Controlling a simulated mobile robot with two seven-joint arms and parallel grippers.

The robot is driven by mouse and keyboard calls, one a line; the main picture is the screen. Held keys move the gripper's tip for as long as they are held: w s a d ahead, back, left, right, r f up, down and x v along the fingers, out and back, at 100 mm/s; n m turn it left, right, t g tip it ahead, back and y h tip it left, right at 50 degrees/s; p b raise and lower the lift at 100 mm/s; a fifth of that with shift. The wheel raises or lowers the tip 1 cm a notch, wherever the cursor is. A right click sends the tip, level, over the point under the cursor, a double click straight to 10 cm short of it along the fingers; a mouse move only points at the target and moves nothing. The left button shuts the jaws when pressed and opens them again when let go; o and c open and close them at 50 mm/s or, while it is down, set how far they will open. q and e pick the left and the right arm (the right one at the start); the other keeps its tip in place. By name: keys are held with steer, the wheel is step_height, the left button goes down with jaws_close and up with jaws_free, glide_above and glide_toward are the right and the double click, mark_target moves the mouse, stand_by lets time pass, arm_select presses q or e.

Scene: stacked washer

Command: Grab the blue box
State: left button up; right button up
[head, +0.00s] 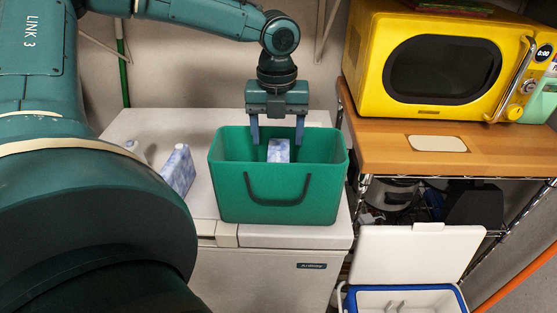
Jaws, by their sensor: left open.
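A blue-and-white patterned box (278,150) stands inside a green bin (278,200) on top of a white chest appliance. My left gripper (277,138) points down over the bin, open, with one finger to each side of the box. A gap shows between each finger and the box. The lower part of the box is hidden by the bin's front wall. My right gripper is not in view.
The bin stands on the white appliance (270,285). A white bottle-like item (134,148) is at its left. A yellow microwave (440,65) sits on a wooden-topped shelf (380,135) at right. An open cooler (410,296) with its white lid (417,250) up is below.

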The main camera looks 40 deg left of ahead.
mark_target(279, 153)
arm_select(q)
steer(key=f, duration=0.4)
steer(key=shift+s+d, duration=0.3)
steer(key=shift+d, duration=0.1)
steer(key=shift+f, duration=0.45)
steer(key=shift+c, duration=0.5)
steer(key=shift+w, duration=0.1)
jaws_close()
